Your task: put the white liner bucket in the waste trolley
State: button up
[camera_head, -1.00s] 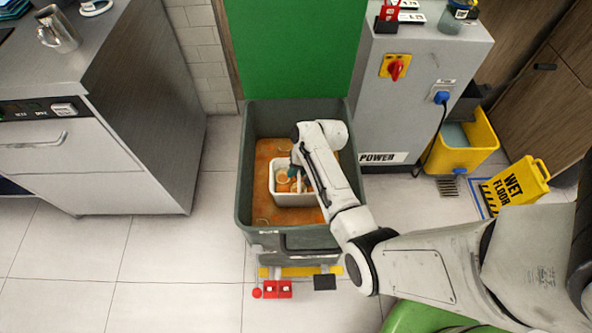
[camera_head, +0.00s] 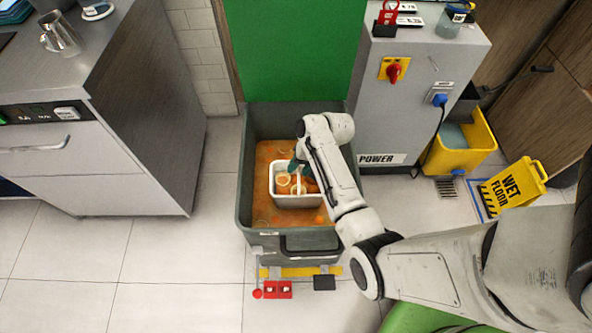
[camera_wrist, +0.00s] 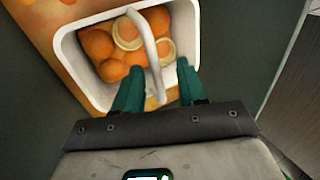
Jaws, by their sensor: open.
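The white liner bucket (camera_head: 297,202) sits inside the dark grey-green waste trolley (camera_head: 243,190), with orange fruit and cut halves in it. In the wrist view the bucket (camera_wrist: 66,52) shows its rim and a pale handle (camera_wrist: 152,50) arching over the fruit. My gripper (camera_wrist: 158,68) is open, its two green fingers apart at the bucket's near rim. The handle runs down between the fingers, which are not closed on it. In the head view my gripper (camera_head: 298,166) is small and partly hidden by my arm at the bucket's far right side.
An orange layer (camera_head: 262,160) covers the trolley floor around the bucket. A grey power cabinet (camera_head: 425,90) stands to the right, with a yellow mop bucket (camera_head: 465,155) and a wet-floor sign (camera_head: 515,185). A steel counter (camera_head: 90,110) is at left.

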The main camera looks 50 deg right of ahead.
jog(key=p+v, duration=0.1)
jog(key=v, duration=0.7)
jog(key=s+a+r+n+g+h, duration=0.1)
jog(key=s+a+r+n, duration=0.1)
jog(key=s+a+n, duration=0.3)
jog(key=s+a+r+n+g+h, duration=0.1)
jog(key=s+a+n, duration=0.4)
jog(key=s+a, duration=0.5)
notch_tip(320, 180, up, 2)
jog(key=shift+s+r+g+h, duration=0.15)
jog(key=shift+s+g+h, duration=0.3)
jog(key=shift+s, duration=0.4)
jog(key=shift+a, duration=0.1)
